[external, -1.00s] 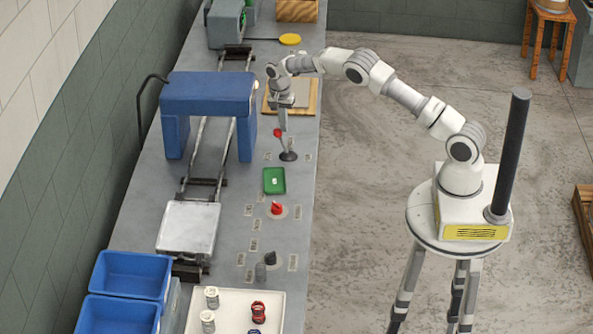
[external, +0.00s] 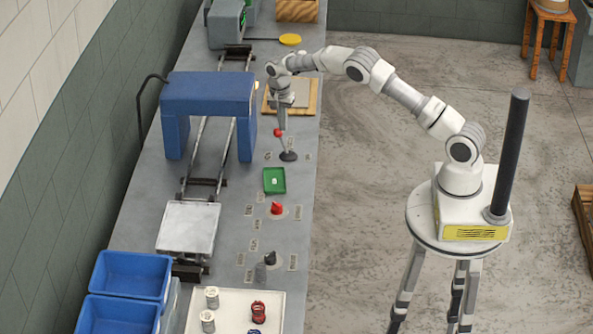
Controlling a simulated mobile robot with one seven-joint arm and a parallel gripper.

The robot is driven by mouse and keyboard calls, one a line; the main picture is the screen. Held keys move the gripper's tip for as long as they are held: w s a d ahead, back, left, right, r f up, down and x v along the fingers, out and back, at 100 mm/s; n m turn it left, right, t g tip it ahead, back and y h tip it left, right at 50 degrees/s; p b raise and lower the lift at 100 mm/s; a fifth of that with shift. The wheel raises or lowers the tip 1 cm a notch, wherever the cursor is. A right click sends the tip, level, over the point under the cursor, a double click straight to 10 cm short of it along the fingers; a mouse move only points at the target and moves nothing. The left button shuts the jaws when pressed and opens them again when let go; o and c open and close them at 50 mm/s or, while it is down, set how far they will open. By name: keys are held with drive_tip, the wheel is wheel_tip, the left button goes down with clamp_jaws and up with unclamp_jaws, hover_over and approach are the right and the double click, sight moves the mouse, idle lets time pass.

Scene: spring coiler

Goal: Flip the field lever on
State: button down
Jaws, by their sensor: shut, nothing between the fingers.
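The likely field lever is a thin stick with a red knob (external: 278,132) on a dark round base (external: 288,156), on the grey bench right of the blue arch. It leans up and to the left in the picture. My gripper (external: 282,128) points down with its fingers shut and empty. Its tips are right at the red knob; I cannot tell whether they touch it. The small labels beside the lever base are too small to read.
A blue arch (external: 208,92) spans rails left of my gripper. A wooden board (external: 309,97) lies behind my gripper.

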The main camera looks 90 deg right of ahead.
wheel_tip(320, 180, up, 11)
drive_tip(key=shift+s+a, duration=0.3)
drive_tip(key=shift+a, duration=0.15)
idle(0.5)
